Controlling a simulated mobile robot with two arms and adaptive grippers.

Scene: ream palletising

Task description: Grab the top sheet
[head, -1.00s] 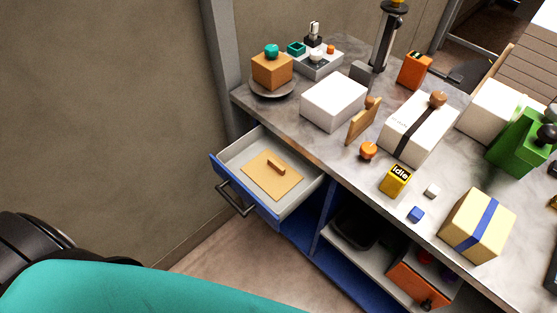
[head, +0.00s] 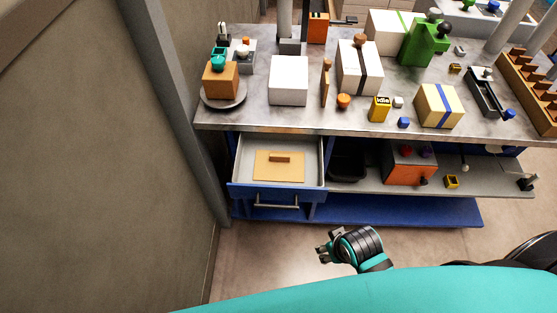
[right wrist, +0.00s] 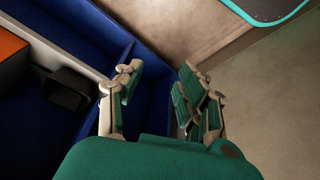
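A flat tan sheet (head: 293,172) with a small brown block-like grip (head: 279,157) on its top lies in the open grey-lined drawer (head: 241,168) at the left end of the workbench. No gripper touches the sheet. My right gripper (head: 322,247) is in front of the bench, below and to the right of the drawer, apart from everything. In the right wrist view its green fingers (right wrist: 161,80) are spread with nothing between them. My left gripper is not in view.
The blue drawer front (head: 258,195) has a bar handle (head: 276,204). On the benchtop (head: 262,118) stand a white box (head: 288,82), an orange-brown box (head: 220,80) on a round plate, and other items. A grey wall (head: 90,170) is close on the left. The floor (head: 270,265) in front is clear.

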